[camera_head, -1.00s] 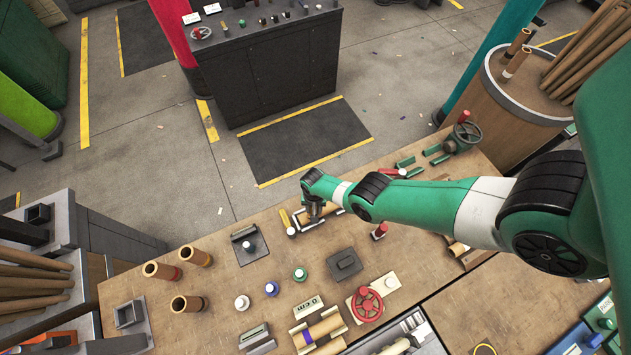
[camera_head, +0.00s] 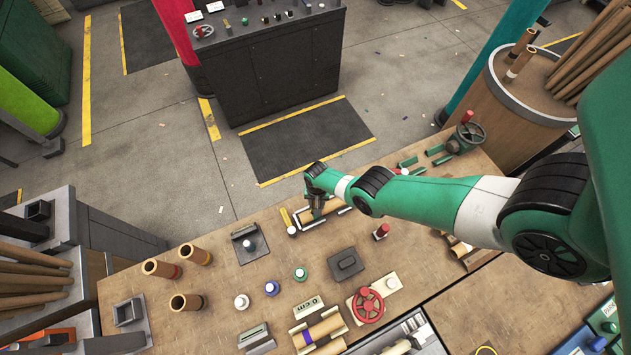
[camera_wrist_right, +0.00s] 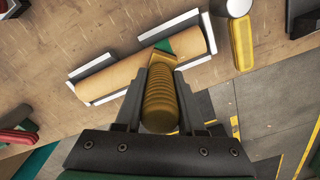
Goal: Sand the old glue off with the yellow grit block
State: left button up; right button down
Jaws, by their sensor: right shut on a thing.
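My right gripper (camera_head: 317,210) is shut on a yellow ribbed block (camera_wrist_right: 160,103) with a green tip (camera_wrist_right: 163,46). The green tip is at the tan roll (camera_wrist_right: 145,72), near its right end in the right wrist view; I cannot tell whether it touches. The roll lies in a cradle with pale and dark rails (camera_wrist_right: 90,68). In the head view the roll (camera_head: 334,206) is partly hidden by my gripper. Any old glue on the roll cannot be made out. My left gripper is not in view.
A yellow bar (camera_head: 285,217) with a white end lies beside the cradle; it also shows in the right wrist view (camera_wrist_right: 242,42). A black plate with a knob (camera_head: 249,245), a dark grey block (camera_head: 345,263) and a red handwheel (camera_head: 367,305) are on the bench.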

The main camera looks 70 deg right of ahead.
jog(key=shift+s+a, duration=0.1)
dwell(0.3)
jog(key=shift+a, duration=0.25)
jog(key=shift+a+p, duration=0.55)
jog(key=shift+a, duration=0.6)
jog(key=shift+d, duration=0.2)
jog(key=shift+d+b, duration=0.45)
jog(key=shift+d, duration=0.95)
jog(key=shift+r, duration=0.15)
jog(key=shift+r+p, duration=0.7)
jog(key=shift+p, duration=0.15)
